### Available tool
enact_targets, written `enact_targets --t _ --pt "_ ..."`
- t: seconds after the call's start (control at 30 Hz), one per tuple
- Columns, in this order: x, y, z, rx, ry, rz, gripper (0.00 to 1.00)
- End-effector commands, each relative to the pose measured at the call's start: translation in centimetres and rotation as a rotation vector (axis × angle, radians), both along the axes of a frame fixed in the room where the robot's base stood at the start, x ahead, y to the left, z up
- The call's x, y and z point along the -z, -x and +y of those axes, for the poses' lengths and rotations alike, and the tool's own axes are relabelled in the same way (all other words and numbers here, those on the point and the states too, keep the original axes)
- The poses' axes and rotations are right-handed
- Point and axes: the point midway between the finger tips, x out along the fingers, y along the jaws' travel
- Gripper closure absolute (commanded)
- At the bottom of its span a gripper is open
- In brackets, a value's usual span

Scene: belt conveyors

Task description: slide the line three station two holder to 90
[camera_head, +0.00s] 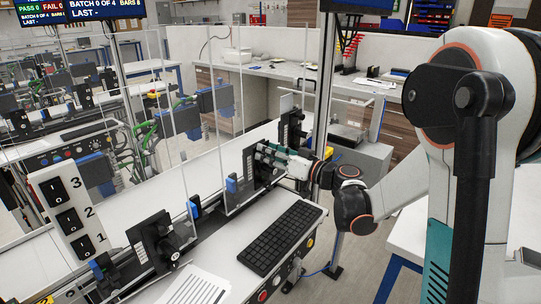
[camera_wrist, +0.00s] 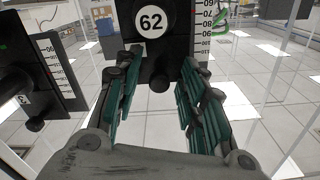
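The holder at my gripper is a black upright block. In the wrist view this holder (camera_wrist: 158,68) carries a white disc reading 62, in front of a white scale (camera_wrist: 203,35) whose visible marks run from about 60 to 110. In the head view the same holder (camera_head: 249,163) stands on the long rail behind the keyboard. My gripper (camera_wrist: 160,62) is open, with its green-padded fingers on either side of the holder's lower part. I cannot tell whether either pad touches it. In the head view my gripper (camera_head: 275,158) reaches the holder from the right and partly hides it.
Another black holder (camera_head: 155,242) stands nearer on the rail; a neighbouring holder (camera_wrist: 30,75) with its own scale is left in the wrist view. A switch panel (camera_head: 72,212) marked 3, 2, 1 is at left. Clear upright panels (camera_head: 208,165) and a keyboard (camera_head: 283,237) are close by.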

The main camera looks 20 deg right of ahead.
Motion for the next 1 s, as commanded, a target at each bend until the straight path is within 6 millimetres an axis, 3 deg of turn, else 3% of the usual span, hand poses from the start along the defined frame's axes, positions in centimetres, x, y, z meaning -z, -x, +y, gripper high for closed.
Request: enact_targets --t 0.2,0.4,0.6,0.83,1.0 --pt "0.0 0.0 0.0 0.000 0.000 0.000 0.63" --pt "0.0 0.0 0.0 0.000 0.000 0.000 1.00" --pt "-0.2 0.0 0.0 0.000 0.000 0.000 1.00" --pt "-2.5 0.0 0.0 0.000 -0.001 0.000 1.00" --pt "-2.4 0.0 0.0 0.000 -0.001 0.000 1.00"
